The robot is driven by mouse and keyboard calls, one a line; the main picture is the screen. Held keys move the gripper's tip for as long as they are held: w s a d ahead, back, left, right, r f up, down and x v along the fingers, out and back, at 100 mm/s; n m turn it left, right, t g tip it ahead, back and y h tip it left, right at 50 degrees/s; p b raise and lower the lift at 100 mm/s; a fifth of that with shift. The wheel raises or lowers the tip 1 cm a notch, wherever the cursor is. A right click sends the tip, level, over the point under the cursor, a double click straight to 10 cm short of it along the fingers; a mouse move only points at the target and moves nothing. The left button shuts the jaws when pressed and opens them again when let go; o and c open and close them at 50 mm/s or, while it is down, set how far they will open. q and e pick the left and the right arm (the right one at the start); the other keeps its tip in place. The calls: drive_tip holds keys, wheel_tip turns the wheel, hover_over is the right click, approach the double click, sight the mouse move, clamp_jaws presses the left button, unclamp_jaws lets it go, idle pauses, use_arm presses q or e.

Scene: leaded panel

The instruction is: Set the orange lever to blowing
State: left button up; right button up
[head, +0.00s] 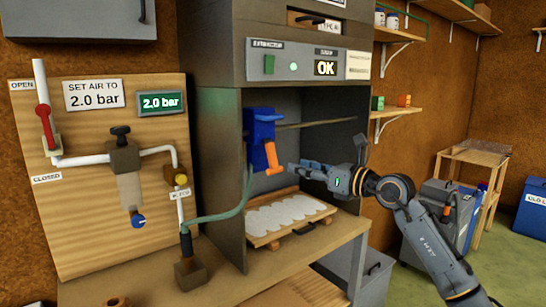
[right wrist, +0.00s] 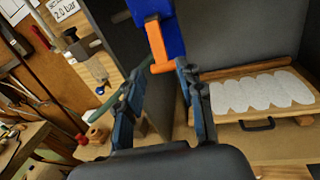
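The orange lever (head: 271,157) hangs from the front of a blue valve body (head: 261,128) inside the grey cabinet, its lower end tilted slightly right. In the right wrist view the orange lever (right wrist: 157,45) shows beyond and between my fingertips, below the blue body (right wrist: 158,10). My right gripper (head: 298,170) is just right of the lever, with a small gap in the head view. In the right wrist view my right gripper (right wrist: 166,72) has its fingers apart with nothing between them that I can see held. My left gripper is not in view.
A tray with a white scalloped panel (head: 290,213) lies below the lever. A green hose (head: 238,205) runs up at the left. A wooden board (head: 90,210) carries a red-handled valve and a gauge reading 2.0 bar.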

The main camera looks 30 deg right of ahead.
sight(273, 168)
drive_tip(key=p+x, duration=0.3)
drive_tip(key=x, duration=0.6)
drive_tip(key=shift+w+a+r, duration=0.1)
drive_tip(key=shift+w+a, duration=0.05)
drive_tip(key=shift+w, duration=0.05)
drive_tip(key=shift+w+a, duration=0.1)
drive_tip(key=shift+w, duration=0.3)
clamp_jaws()
